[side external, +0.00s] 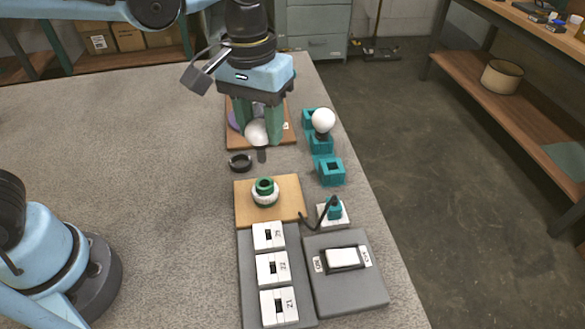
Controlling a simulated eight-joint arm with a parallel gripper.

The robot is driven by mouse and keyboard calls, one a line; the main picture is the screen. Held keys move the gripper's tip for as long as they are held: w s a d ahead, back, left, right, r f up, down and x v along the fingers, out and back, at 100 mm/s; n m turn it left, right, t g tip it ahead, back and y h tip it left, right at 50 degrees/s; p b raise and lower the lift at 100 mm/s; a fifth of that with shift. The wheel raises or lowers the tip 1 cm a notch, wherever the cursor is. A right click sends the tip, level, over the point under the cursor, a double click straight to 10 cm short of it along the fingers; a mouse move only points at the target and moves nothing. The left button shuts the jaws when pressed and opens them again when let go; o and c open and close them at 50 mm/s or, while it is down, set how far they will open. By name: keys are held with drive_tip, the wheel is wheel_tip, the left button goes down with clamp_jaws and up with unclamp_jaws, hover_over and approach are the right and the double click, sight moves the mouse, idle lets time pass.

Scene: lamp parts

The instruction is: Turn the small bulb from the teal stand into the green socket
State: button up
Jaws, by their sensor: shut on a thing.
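My gripper (258,122) is shut on a small white bulb (257,132), with its dark base pointing down, above the table. The green socket (264,187) sits in a white ring on a wooden board, in front of and below the held bulb, with a clear gap between them. The teal stand (321,143) is to the right of my gripper. A larger white bulb (323,120) rests in its far part. The near teal holder (331,171) is empty.
Nearer are a grey panel with white blocks (272,267), a switch box (343,258) and a teal plug with a black cable (335,209). A board with a purple thing (233,117) lies behind my gripper.

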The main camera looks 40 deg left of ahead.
sight(263, 158)
drive_tip(key=shift+f, duration=2.35)
drive_tip(key=shift+f, duration=1.25)
drive_tip(key=shift+f, duration=0.65)
drive_tip(key=o, duration=0.4)
drive_tip(key=c, duration=0.4)
drive_tip(key=shift+f, duration=0.1)
